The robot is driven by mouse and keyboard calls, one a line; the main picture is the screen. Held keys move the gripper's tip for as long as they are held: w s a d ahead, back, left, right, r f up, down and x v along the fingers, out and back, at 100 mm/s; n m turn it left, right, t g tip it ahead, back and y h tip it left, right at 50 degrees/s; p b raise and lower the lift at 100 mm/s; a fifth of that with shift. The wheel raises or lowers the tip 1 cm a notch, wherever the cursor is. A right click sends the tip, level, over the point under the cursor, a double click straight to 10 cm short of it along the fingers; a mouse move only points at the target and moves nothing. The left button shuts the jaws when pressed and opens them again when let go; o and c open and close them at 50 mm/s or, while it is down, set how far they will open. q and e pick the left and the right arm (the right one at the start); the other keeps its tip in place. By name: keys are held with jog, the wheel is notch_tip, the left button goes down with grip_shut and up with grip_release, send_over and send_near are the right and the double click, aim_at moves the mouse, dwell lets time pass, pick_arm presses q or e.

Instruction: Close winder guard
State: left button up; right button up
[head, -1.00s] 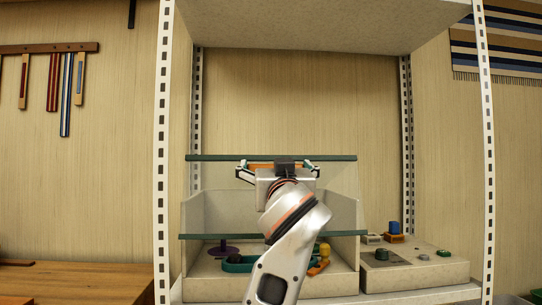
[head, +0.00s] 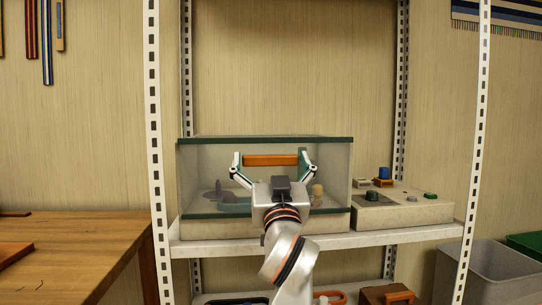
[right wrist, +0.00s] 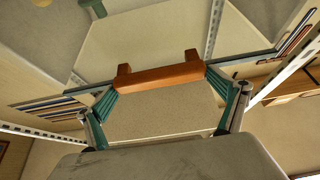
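The winder guard is a clear panel with a dark green rail (head: 265,139) along its top and another along its bottom. It stands across the front of the pale winder box (head: 336,222). I cannot tell whether its lower rail is fully seated. Its orange handle (head: 271,160) also shows in the right wrist view (right wrist: 160,77), on two short posts. My right gripper (head: 272,163) has its fingers spread along the handle, with a teal pad against each end. My left gripper is not in view.
A control box (head: 405,212) with a blue knob and green buttons sits right of the winder on the shelf. White perforated posts (head: 153,120) flank the shelf. A wooden table (head: 70,245) is at left, a grey bin (head: 475,270) at right.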

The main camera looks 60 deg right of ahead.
notch_tip(320, 180, up, 10)
dwell(0.8)
dwell(0.4)
